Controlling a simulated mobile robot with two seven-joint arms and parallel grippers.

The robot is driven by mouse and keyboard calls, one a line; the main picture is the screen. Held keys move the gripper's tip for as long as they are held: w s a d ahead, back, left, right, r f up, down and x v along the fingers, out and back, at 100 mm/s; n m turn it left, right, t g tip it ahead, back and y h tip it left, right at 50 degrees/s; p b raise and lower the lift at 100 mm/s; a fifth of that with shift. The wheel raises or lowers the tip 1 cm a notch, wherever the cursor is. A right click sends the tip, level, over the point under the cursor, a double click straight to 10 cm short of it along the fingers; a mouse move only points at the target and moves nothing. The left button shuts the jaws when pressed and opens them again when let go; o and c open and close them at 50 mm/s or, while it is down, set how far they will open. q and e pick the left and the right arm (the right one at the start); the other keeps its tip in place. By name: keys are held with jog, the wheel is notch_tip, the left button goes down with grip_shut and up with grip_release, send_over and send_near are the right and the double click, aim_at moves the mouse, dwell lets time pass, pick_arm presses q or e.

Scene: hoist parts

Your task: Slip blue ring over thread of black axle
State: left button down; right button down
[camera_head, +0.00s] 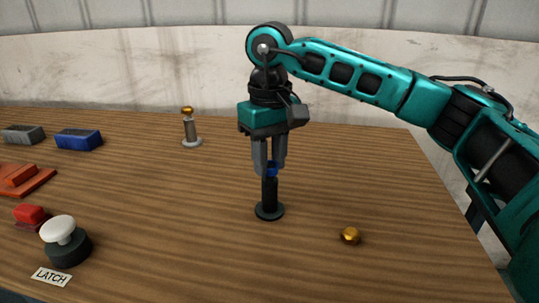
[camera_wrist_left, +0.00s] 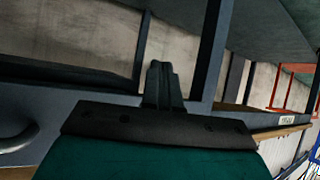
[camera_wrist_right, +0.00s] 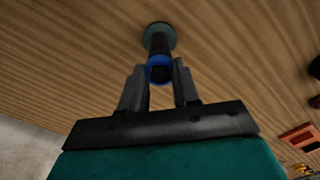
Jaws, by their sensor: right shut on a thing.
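The black axle (camera_head: 269,193) stands upright on its round base on the table. My right gripper (camera_head: 270,166) points straight down above it and is shut on the blue ring (camera_head: 272,170). In the right wrist view the blue ring (camera_wrist_right: 158,61) lies between the fingertips (camera_wrist_right: 160,75), with the dark axle (camera_wrist_right: 158,44) in line behind it. The ring is at the axle's top end; whether it is around the thread or just above it I cannot tell. My left gripper (camera_wrist_left: 163,70) shows only in its own wrist view, fingers together, with nothing between them.
A gold nut (camera_head: 350,235) lies right of the axle. A grey post with a gold top (camera_head: 191,127) stands behind to the left. Grey (camera_head: 24,135) and blue (camera_head: 78,139) blocks, red parts and a white-topped knob (camera_head: 62,232) are at the left. The table between is clear.

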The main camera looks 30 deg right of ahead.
jog(key=c, duration=0.7)
grip_release()
jog(key=shift+c, duration=0.2)
